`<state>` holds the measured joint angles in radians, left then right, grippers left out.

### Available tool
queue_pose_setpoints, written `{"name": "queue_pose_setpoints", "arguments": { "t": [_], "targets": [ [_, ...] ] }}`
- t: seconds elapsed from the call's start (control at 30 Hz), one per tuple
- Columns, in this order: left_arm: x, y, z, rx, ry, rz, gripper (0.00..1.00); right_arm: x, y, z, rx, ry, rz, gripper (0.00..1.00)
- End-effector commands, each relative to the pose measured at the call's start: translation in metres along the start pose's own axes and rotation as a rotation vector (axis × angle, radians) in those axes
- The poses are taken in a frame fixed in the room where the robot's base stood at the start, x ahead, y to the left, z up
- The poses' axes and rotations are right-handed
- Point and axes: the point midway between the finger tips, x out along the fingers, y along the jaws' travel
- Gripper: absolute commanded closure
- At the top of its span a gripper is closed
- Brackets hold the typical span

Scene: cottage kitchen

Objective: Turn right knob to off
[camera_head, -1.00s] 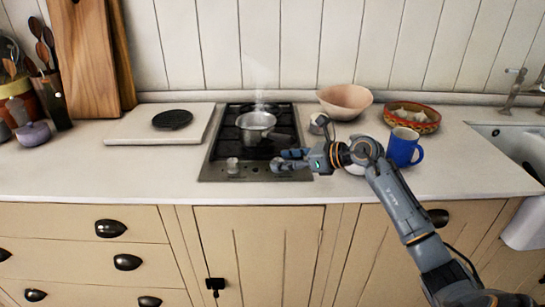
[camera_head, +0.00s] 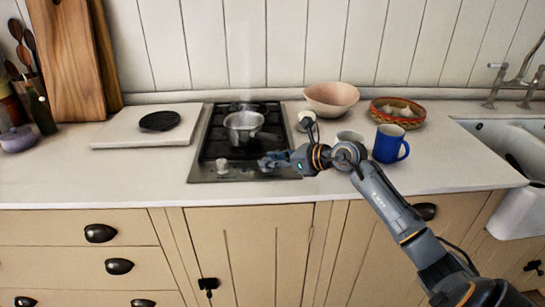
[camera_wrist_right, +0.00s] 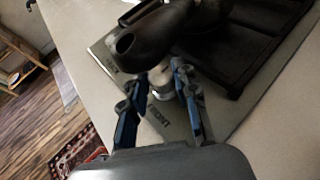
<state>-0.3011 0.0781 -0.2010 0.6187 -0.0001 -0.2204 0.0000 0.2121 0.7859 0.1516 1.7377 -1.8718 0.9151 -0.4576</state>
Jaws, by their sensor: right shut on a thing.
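The gas hob (camera_head: 203,174) is set in the worktop, with its knobs on the front metal strip. The left knob (camera_head: 222,168) stands clear. My right gripper (camera_head: 267,163) is at the right end of that strip, its fingers largely covering the right knob in the head view. In the wrist view my right gripper (camera_wrist_right: 160,95) has one finger on each side of the pale metal right knob (camera_wrist_right: 162,85) and is shut on it. The knob's pointer direction cannot be made out. My left gripper is not in view.
A steaming saucepan (camera_head: 241,123) sits on the hob. Its dark handle (camera_wrist_right: 150,38) is close above my right fingers. A bowl (camera_head: 331,98), a blue mug (camera_head: 388,145) and a basket (camera_head: 397,112) stand to the right. A white board (camera_head: 118,139) lies to the left.

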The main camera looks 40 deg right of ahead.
Motion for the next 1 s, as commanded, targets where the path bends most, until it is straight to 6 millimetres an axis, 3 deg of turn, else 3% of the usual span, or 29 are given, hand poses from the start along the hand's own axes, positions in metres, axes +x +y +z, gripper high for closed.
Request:
{"name": "queue_pose_setpoints", "arguments": {
  "t": [0.37,0.4,0.5,0.83,1.0],
  "targets": [
    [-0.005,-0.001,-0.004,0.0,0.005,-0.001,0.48,0.0,0.001,0.0,0.013,-0.001,-0.031,1.0],
    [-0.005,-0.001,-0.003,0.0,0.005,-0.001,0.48,0.0,0.001,0.0,0.013,-0.001,-0.031,0.67],
    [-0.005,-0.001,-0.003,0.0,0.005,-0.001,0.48,0.0,0.001,0.0,0.013,-0.001,-0.031,0.48],
    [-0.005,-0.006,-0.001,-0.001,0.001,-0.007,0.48,-0.002,0.001,0.0,0.013,-0.001,-0.03,0.48],
    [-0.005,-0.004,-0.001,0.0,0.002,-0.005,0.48,-0.019,0.0,-0.002,0.012,0.002,-0.032,0.48]
  ]
}}
